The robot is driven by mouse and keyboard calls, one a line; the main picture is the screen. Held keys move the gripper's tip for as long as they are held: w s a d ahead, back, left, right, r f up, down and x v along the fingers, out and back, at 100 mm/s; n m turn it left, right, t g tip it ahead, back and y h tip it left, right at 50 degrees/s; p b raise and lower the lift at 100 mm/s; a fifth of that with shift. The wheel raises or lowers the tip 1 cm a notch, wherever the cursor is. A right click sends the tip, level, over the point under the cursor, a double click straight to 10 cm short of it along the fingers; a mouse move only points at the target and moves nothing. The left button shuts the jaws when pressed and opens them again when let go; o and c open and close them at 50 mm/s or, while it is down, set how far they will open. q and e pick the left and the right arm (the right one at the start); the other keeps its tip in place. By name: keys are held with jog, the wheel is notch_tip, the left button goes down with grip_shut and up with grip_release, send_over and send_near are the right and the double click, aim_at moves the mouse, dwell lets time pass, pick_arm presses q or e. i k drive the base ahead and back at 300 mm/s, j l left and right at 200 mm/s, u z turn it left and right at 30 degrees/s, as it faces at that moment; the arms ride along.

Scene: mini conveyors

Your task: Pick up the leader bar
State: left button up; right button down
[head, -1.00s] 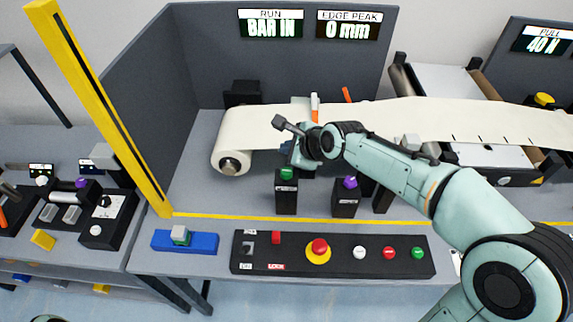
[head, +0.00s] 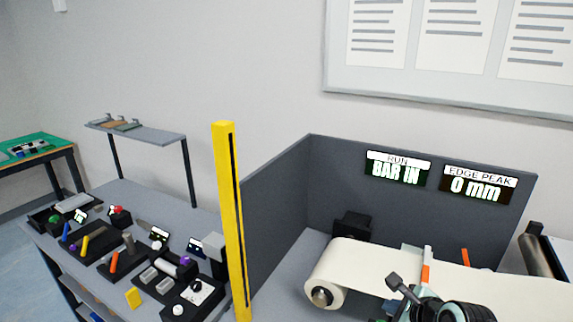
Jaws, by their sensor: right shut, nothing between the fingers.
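My right gripper (head: 420,303) is at the bottom right of the head view, by the near edge of the cream web (head: 385,262). It is shut with nothing held, and its fingertips are largely hidden by its own body and the picture's lower edge. A pale upright piece with an orange strip (head: 426,268) stands just behind it at the web. I cannot tell whether this is the leader bar, and no other part is clearly recognisable as it. The run display (head: 397,170) reads "BAR IN". My left gripper is not in view.
The web comes off a roll (head: 325,291) on the left. A yellow post (head: 231,220) stands at the grey enclosure's (head: 290,190) left front. A bench with several small devices (head: 125,245) lies left of it. The edge display (head: 478,185) reads 0 mm.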

aim_at(424, 275)
jog(key=k+l, duration=0.1)
jog(key=k, duration=0.35)
jog(key=k+l, duration=0.15)
jog(key=k, duration=0.3)
